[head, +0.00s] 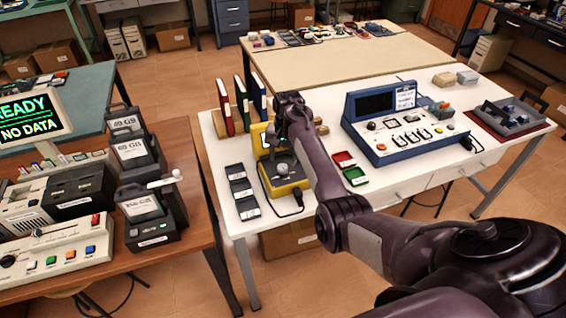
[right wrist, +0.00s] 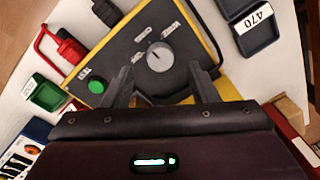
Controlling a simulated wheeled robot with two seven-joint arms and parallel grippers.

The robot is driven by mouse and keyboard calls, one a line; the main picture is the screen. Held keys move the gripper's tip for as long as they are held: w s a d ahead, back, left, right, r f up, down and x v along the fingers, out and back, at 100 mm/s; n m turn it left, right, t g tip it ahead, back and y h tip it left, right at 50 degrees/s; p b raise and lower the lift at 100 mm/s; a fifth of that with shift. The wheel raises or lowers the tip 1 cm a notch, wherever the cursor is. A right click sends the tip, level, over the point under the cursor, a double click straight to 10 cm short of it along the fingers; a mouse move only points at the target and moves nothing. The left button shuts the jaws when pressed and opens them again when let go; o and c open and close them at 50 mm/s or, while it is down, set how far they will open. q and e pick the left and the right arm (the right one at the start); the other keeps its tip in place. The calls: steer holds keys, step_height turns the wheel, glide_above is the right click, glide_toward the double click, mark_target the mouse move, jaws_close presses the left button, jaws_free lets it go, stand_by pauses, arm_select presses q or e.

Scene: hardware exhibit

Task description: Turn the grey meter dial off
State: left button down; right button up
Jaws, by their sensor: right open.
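The meter is a yellow-edged box with a dark face; it stands on the white table in the head view (head: 285,187) and fills the middle of the right wrist view (right wrist: 125,62). Its round grey dial (right wrist: 159,57) has small white labels around it, too blurred to read surely. A green button (right wrist: 96,87) marked TEST sits on the same face. My right gripper (right wrist: 162,84) is open, its two dark fingers over the meter face on either side of the dial's near edge, apart from it in the picture. Contact cannot be told. My left gripper is not in view.
Small dark trays (head: 240,188) lie left of the meter; red (head: 343,159) and green (head: 355,176) trays lie right. Upright binders (head: 242,103) stand behind-left. A blue console (head: 400,125) stands farther right.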

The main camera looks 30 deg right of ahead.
mark_target(283, 167)
steer(key=shift+w+f, duration=0.1)
steer(key=shift+f, duration=1.85)
steer(key=c, duration=1)
steer(key=shift+o, duration=0.2)
steer(key=n+p, duration=0.1)
steer(key=n, duration=0.2)
steer(key=shift+r+n+p, duration=0.1)
steer(key=shift+n+p, duration=0.25)
steer(key=shift+n, duration=0.05)
steer(key=shift+w+n+p, duration=0.1)
steer(key=shift+n+p, duration=0.2)
steer(key=shift+n, duration=2.2)
